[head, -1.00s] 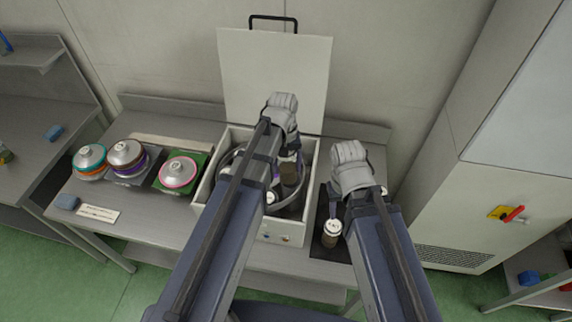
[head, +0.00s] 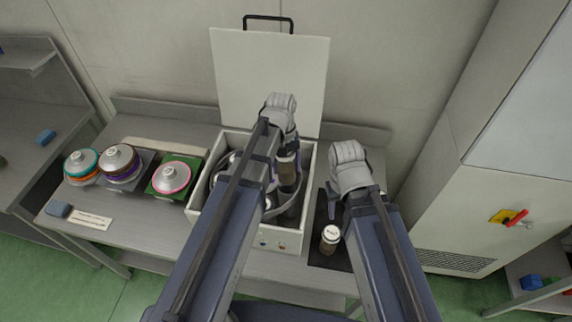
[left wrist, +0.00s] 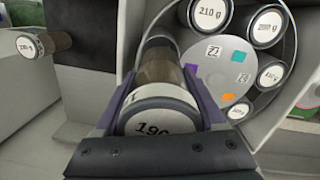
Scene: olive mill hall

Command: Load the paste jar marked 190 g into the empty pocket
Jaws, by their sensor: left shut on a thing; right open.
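My left gripper (left wrist: 160,105) is shut on a jar (left wrist: 165,115) with a white lid reading 190, brown below the lid. In the head view my left gripper (head: 285,158) holds this dark jar (head: 287,172) over the open box (head: 193,212). The left wrist view shows a round rotor (left wrist: 222,72) with coloured patches and several lidded jars around it, one marked 210 g (left wrist: 208,13). The empty pocket is not clearly visible; the held jar and gripper hide part of the rotor. My right gripper (head: 333,205) is open above the dark mat (head: 322,258).
Several coloured, domed discs (head: 118,160) sit on the bench at left. A white cabinet (head: 470,200) stands to the right.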

